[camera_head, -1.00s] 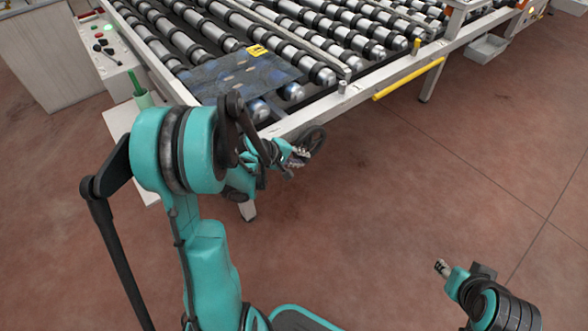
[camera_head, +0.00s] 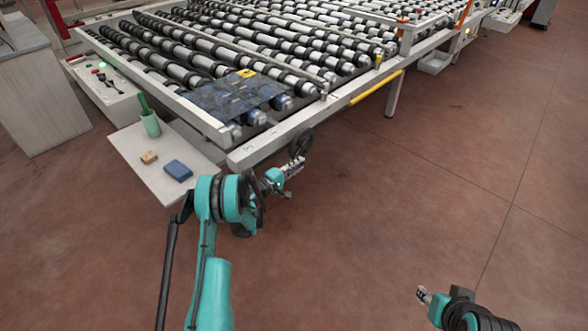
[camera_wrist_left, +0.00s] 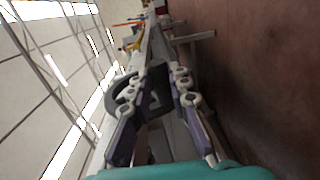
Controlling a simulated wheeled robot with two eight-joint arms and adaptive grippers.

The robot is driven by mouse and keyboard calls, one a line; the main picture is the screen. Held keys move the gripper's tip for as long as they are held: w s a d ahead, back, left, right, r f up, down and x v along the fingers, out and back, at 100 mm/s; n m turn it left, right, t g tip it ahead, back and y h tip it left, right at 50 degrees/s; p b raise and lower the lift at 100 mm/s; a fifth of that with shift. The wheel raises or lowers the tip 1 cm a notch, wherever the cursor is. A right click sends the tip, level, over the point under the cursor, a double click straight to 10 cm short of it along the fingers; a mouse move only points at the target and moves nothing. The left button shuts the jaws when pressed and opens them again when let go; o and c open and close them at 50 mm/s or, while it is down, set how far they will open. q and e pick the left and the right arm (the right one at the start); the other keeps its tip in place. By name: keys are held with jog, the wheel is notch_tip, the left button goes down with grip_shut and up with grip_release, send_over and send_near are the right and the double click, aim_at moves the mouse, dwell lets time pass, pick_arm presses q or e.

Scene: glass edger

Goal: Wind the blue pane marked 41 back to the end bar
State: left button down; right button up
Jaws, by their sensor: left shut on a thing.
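The blue pane (camera_head: 225,98) lies flat on the rollers at the near left corner of the bed. It carries a yellow tag (camera_head: 246,73) whose number is too small to read. A pale bar (camera_head: 160,88) runs along the bed's left end, close to the pane; I cannot tell whether they touch. A dark handwheel (camera_head: 301,142) stands at the bed's front side. My left gripper (camera_head: 292,170) is shut on the handwheel; the left wrist view shows the fingers (camera_wrist_left: 160,85) at it, the exact grip unclear. My right gripper (camera_head: 423,295) is low at the right, apart from everything.
A side shelf (camera_head: 135,165) holds a green cup (camera_head: 151,125) with a brush, a tan block (camera_head: 149,157) and a blue block (camera_head: 178,170). A control panel (camera_head: 105,88) is at the left. A yellow bar (camera_head: 377,87) runs along the bed's front. The floor to the right is clear.

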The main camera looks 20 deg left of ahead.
pick_arm(q)
jog(key=shift+f, duration=0.15)
dwell(0.3)
jog(key=c, duration=1.4)
grip_release()
jog(key=shift+w, duration=0.1)
jog(key=v, duration=1.2)
jog(key=shift+f, duration=0.15)
